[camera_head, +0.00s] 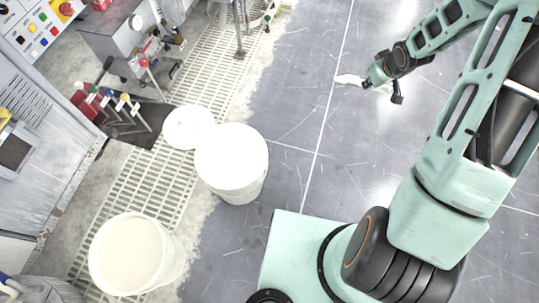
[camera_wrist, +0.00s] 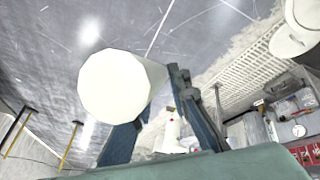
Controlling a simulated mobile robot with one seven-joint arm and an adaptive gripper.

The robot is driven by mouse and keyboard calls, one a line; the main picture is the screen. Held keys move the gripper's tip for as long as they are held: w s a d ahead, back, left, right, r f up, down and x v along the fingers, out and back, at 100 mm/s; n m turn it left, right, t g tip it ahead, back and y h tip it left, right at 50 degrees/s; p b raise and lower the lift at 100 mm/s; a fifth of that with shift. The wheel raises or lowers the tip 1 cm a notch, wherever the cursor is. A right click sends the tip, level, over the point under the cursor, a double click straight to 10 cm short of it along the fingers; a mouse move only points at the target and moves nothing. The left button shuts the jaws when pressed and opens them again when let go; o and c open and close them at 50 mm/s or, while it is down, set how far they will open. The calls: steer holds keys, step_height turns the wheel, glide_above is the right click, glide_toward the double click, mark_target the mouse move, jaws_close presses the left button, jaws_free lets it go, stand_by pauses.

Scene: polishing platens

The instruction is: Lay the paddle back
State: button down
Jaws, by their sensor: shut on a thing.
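The white thing in my grip, which I take to be the paddle (camera_head: 348,79), shows as a small pale shape at my gripper's tip in the head view. In the wrist view the paddle (camera_wrist: 115,85) shows a broad, pale rounded end close to the camera, with the rest foreshortened behind it. My gripper (camera_head: 369,82) is shut on it, held out over the grey floor at the upper right, away from the buckets. In the wrist view the dark fingers of my gripper (camera_wrist: 155,105) lie either side of it; the left finger is partly hidden.
A white bucket (camera_head: 236,188) with a pale top stands at the middle, beside a smaller round white top (camera_head: 188,127). An open bucket (camera_head: 165,268) of cream liquid stands lower left. Machines and a control panel (camera_head: 40,25) line the left. Grey floor (camera_head: 290,90) is clear.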

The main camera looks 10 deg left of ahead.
steer(key=s+a+f+n+y+b, duration=0.2)
steer(key=a+f+n+y+b, duration=0.15)
steer(key=a+f, duration=0.45)
steer(key=s+a+f+n+y+b, duration=0.2)
steer(key=a+f+n+y+b, duration=0.15)
steer(key=f, duration=0.85)
steer(key=s+a+f+n+g+y+b, duration=0.2)
steer(key=s+a+f+y+b, duration=0.1)
steer(key=s+a, duration=0.5)
steer(key=s+a+f+n+g+y+b, duration=0.1)
steer(key=s+a+f+n+y+b, duration=0.15)
steer(key=s+a, duration=0.55)
step_height(320, 180, down, 10)
steer(key=w+b, duration=0.1)
steer(key=b, duration=0.5)
steer(key=shift+w+a+r, duration=0.15)
steer(key=shift+w+a, duration=0.1)
steer(key=shift+a, duration=0.2)
steer(key=shift+y, duration=0.25)
steer(key=c, duration=1.7)
jaws_free()
steer(key=shift+c, duration=0.2)
